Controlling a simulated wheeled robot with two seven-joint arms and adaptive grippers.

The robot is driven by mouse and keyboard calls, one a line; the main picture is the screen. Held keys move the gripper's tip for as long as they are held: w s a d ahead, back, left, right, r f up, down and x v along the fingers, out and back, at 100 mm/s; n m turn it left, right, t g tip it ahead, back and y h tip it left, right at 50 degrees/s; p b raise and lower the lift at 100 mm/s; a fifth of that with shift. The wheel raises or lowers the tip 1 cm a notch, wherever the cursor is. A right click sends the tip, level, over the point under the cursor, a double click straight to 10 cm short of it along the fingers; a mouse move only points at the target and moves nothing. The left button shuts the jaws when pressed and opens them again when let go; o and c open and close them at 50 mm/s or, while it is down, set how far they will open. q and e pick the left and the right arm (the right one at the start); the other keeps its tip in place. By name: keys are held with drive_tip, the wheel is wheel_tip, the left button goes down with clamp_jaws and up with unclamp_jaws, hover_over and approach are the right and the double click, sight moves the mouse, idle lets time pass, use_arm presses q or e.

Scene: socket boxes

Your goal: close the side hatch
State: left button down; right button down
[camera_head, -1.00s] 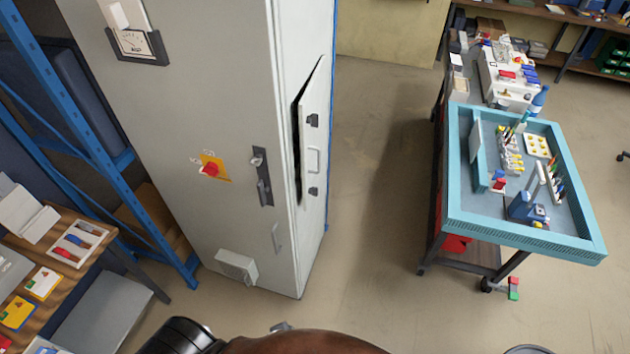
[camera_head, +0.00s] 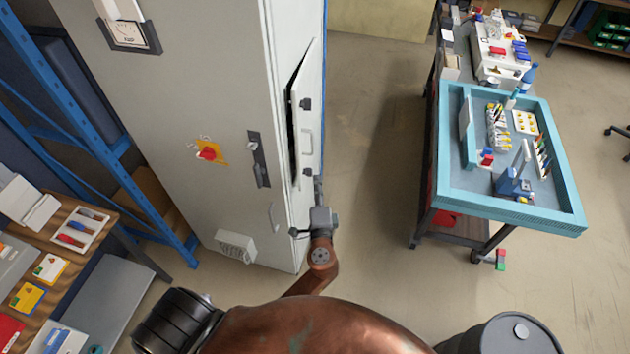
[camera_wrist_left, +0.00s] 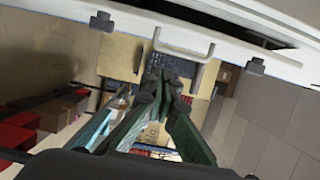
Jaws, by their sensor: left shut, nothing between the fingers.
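The side hatch (camera_head: 310,118) is a pale panel on the right side of the tall grey cabinet (camera_head: 215,110). It stands ajar, with a dark gap along its left edge in the head view. It has a bar handle between two dark fittings. My left gripper (camera_head: 318,184) is shut and empty, just below the hatch's lower end in the head view. In the left wrist view, its fingertips (camera_wrist_left: 168,84) point toward the handle (camera_wrist_left: 184,46), and the dark gap shows at the upper right. I cannot tell whether they touch the hatch. My right gripper is not in view.
A blue-rimmed cart (camera_head: 505,215) with tools stands to the right, with clear floor (camera_head: 370,150) between it and the cabinet. A wooden bench (camera_head: 60,235) and a blue rack post (camera_head: 75,110) are at the left. The cabinet front has a red knob (camera_head: 208,153).

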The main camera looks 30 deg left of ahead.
use_arm(q)
drive_tip(key=w+a+p, duration=0.3)
drive_tip(key=w+a, duration=0.2)
drive_tip(key=a, duration=0.2)
drive_tip(key=shift+a, duration=0.4)
drive_tip(key=shift+f, duration=0.1)
